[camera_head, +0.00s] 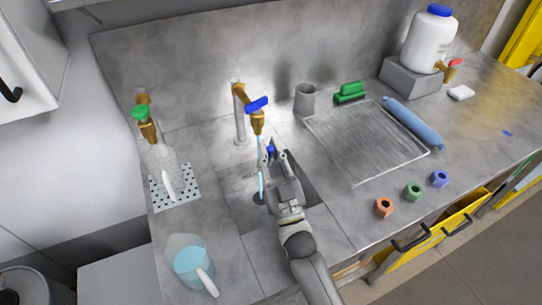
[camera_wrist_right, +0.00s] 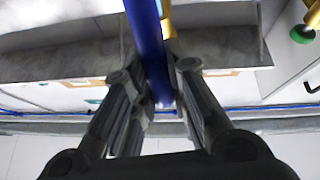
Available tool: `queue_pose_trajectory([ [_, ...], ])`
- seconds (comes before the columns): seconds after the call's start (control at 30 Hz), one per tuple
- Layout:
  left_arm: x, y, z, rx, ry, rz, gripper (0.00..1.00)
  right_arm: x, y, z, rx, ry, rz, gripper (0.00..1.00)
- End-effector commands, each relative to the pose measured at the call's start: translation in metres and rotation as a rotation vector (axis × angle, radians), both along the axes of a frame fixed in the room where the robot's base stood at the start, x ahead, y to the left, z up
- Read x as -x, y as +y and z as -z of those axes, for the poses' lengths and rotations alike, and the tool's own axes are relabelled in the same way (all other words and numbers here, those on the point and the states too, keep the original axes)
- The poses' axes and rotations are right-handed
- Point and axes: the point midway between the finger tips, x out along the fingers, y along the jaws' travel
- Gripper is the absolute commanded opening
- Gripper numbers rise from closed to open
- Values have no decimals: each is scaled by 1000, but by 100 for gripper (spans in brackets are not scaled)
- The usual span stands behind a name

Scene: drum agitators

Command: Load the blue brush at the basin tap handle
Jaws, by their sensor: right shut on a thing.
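The basin tap (camera_head: 257,122) is brass on a grey post, with a blue lever handle (camera_head: 257,104) on top. A thin pale-blue stream (camera_head: 261,178) shows below its spout. My right gripper (camera_head: 272,153) is just below and right of the spout, over the basin. It is shut on a blue bar-like thing, which I take for the blue brush (camera_head: 270,150). In the right wrist view the blue brush (camera_wrist_right: 148,45) stands between the fingers, with brass behind it; its bristles cannot be made out. The gripper and arm hide part of the basin. My left gripper is not in view.
A green-handled tap (camera_head: 140,112) with a clear vessel below is at left. A jug (camera_head: 190,262) stands front left. A grey cup (camera_head: 305,98), green block (camera_head: 349,92), ribbed tray (camera_head: 360,135), blue roll (camera_head: 412,122) and several coloured nuts lie right of the basin.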

Motion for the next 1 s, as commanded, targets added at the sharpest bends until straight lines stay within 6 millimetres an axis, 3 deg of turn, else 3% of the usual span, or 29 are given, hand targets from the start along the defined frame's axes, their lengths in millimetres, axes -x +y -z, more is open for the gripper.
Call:
queue_pose_trajectory([
  [0.53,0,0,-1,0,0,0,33,2,0,-1,0,0,0,0],
  [1.0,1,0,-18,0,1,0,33,38,-8,-1,0,1,0,0],
])
